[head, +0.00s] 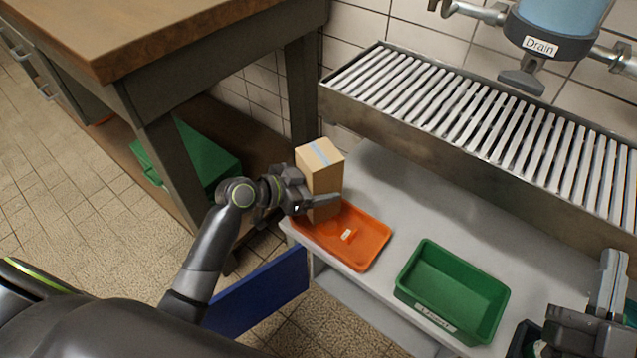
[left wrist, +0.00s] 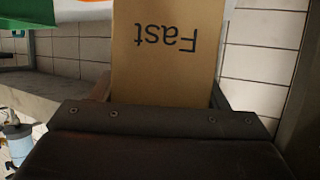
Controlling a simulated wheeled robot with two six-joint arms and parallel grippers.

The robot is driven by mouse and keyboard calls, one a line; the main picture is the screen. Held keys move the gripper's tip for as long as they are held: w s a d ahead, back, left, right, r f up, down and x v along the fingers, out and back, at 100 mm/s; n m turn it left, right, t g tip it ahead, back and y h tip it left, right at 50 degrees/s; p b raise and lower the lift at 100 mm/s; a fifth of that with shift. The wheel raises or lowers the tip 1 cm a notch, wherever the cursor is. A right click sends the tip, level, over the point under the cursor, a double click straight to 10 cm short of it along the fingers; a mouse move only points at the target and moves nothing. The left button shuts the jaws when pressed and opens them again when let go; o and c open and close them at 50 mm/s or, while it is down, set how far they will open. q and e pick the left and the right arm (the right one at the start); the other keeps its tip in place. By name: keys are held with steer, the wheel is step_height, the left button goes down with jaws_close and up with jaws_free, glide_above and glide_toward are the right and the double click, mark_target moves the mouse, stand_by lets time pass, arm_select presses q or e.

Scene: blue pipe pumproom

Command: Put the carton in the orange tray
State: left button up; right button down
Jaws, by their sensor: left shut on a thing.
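The carton (head: 322,167) is a tall light-brown box with a pale blue tape strip on top. My left gripper (head: 318,199) is shut on the carton, which is upright over the back left part of the orange tray (head: 368,247). I cannot tell whether the carton's bottom touches the tray. In the left wrist view the carton (left wrist: 168,50) fills the space between the fingers and shows the word "Fast" upside down. The orange tray lies on the grey table and has a small white label. My right gripper (head: 590,310) is at the lower right; its fingertips are not clear.
A green bin (head: 453,290) stands on the table right of the orange tray. A slatted metal drain rack (head: 480,110) runs above the table's back. A wooden workbench (head: 150,40) stands at the left, with a green box (head: 205,155) on its lower shelf.

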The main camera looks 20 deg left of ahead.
arm_select(q)
steer(key=shift+f, duration=0.2)
steer(key=shift+f+b, duration=0.25)
steer(key=shift+b, duration=0.15)
steer(key=o, duration=1.1)
arm_select(e)
steer(key=s+r+t, duration=0.1)
steer(key=s+a+r+n+t+y, duration=0.1)
steer(key=r, duration=0.1)
steer(key=s+r+n+t+y, duration=0.1)
steer(key=shift+a+r, duration=0.15)
steer(key=shift+r, duration=0.1)
steer(key=shift+w, duration=0.15)
